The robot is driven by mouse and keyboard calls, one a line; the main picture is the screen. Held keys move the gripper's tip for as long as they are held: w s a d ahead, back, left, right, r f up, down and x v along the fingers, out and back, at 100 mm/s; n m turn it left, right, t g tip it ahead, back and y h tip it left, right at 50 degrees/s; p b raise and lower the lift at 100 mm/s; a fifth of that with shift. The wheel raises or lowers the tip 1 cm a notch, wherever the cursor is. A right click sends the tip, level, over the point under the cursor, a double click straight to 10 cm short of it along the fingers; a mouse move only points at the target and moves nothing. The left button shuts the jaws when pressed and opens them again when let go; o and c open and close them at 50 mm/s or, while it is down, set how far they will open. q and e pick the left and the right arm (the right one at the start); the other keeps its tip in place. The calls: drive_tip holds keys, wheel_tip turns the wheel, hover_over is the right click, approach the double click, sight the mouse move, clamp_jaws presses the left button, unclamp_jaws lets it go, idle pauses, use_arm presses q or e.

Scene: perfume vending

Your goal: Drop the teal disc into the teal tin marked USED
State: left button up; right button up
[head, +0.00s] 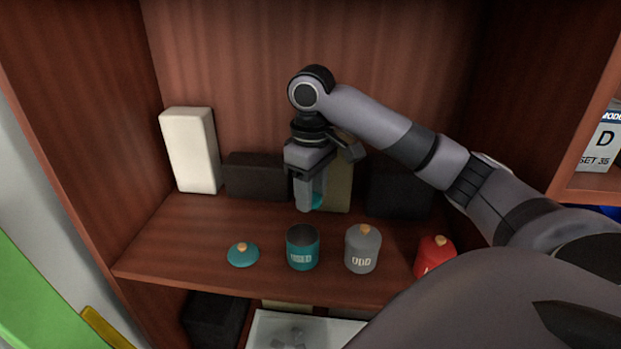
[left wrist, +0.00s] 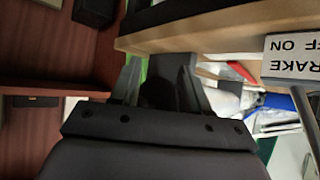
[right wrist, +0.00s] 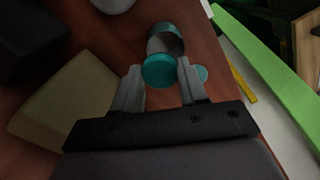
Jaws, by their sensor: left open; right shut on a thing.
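The teal tin (head: 303,247) stands upright and open on the shelf; its pale marking is too small to read surely. Its teal lid (head: 242,255) with a tan knob lies to its left. My right gripper (head: 309,203) points down above and behind the tin, shut on the teal disc (head: 317,201). In the right wrist view the disc (right wrist: 158,71) sits between the fingertips, with the open tin (right wrist: 166,40) just beyond it and partly covered. The disc is apart from the tin in the head view. My left gripper (left wrist: 160,78) is open and empty, away from the tin.
A grey lidded tin (head: 362,250) and a red lidded tin (head: 433,256) stand right of the teal tin. A white box (head: 191,150) and dark boxes (head: 257,177) line the back. My right arm covers the right side.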

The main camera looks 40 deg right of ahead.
drive_tip(key=shift+f, duration=1.65)
drive_tip(key=o, duration=1.1)
drive_tip(key=shift+r, duration=0.15)
drive_tip(key=shift+r, duration=3.45)
